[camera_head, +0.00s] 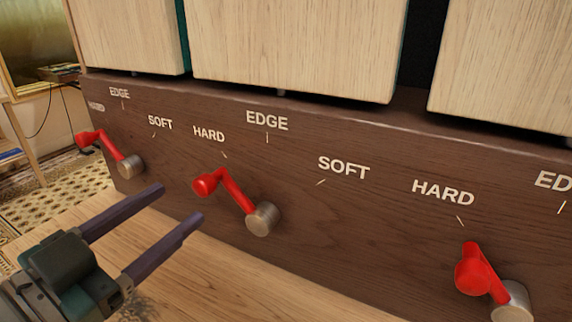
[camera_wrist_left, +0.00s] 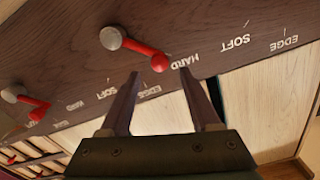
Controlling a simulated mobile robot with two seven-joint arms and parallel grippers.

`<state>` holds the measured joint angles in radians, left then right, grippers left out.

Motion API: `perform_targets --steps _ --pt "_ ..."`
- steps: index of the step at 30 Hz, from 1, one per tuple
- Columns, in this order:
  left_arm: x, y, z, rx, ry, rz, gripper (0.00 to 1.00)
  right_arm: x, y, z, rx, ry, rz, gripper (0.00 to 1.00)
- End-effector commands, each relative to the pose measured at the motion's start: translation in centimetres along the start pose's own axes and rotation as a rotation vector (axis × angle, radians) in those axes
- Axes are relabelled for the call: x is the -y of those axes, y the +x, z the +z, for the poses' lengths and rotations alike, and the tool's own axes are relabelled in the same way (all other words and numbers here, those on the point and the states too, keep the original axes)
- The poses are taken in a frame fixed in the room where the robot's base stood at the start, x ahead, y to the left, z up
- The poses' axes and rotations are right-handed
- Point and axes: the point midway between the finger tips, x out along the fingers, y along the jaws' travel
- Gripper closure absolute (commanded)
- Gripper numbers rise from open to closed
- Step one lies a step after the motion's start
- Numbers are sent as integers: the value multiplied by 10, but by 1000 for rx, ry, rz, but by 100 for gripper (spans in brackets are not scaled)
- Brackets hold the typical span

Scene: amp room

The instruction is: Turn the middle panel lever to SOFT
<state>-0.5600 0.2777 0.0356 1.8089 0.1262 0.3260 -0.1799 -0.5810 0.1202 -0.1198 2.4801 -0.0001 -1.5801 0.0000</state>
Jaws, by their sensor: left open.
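The middle panel lever (camera_head: 232,187) is a red arm with a round knob on a metal hub (camera_head: 262,219). It slants up and left toward the HARD label (camera_head: 208,134); its SOFT label (camera_head: 343,167) is to the right of the EDGE label (camera_head: 267,121). My left gripper (camera_head: 181,203) is open and empty, below and left of the knob. In the left wrist view, which looks upside down, the red knob (camera_wrist_left: 159,62) appears just beyond and between the open fingertips (camera_wrist_left: 160,73). I cannot tell whether they touch. My right gripper is not in view.
Similar red levers stand on the dark wood panel at left (camera_head: 100,145) and right (camera_head: 480,272), both toward HARD. Pale wooden boards (camera_head: 300,45) hang above the panel. A light wood surface (camera_head: 215,270) lies in front. A patterned rug (camera_head: 55,195) is at far left.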

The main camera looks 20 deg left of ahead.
Motion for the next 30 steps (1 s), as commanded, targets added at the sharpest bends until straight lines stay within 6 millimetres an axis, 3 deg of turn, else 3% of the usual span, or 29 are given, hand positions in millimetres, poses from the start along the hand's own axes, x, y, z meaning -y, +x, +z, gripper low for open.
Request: perform_targets --steps 3,9,20,30 --pt "0 23 0 -3 1 -1 37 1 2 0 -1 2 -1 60" --pt "0 47 0 0 0 -1 37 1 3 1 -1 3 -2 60" --pt "0 53 1 3 0 0 37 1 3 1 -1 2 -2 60" --pt "0 53 0 2 0 0 74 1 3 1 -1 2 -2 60"
